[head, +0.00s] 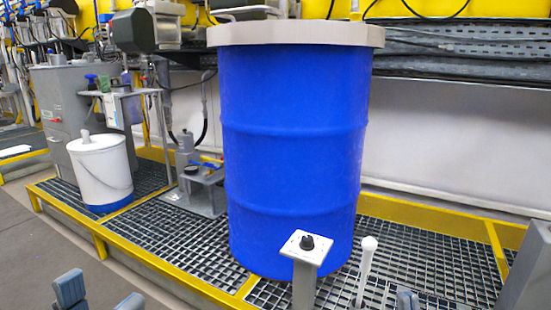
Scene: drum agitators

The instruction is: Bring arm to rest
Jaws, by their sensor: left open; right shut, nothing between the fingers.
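A large blue drum (290,160) with a pale grey lid (295,34) stands upright on the grated platform in the middle of the head view. In front of it, a white panel with a black knob (307,242) sits on a grey post. My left gripper (100,298) is at the bottom left, its two grey fingertips apart, with nothing seen between them. My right gripper (407,299) shows only as a small grey tip at the bottom edge, right of the knob panel. It is shut and empty. Most of both grippers is cut off by the frame.
A white rod with a rounded top (367,260) stands just right of the knob panel. A white bucket (101,170) and a grey stand (198,185) are left of the drum. Yellow rails (170,272) edge the grating. Grey floor (50,240) is clear at lower left.

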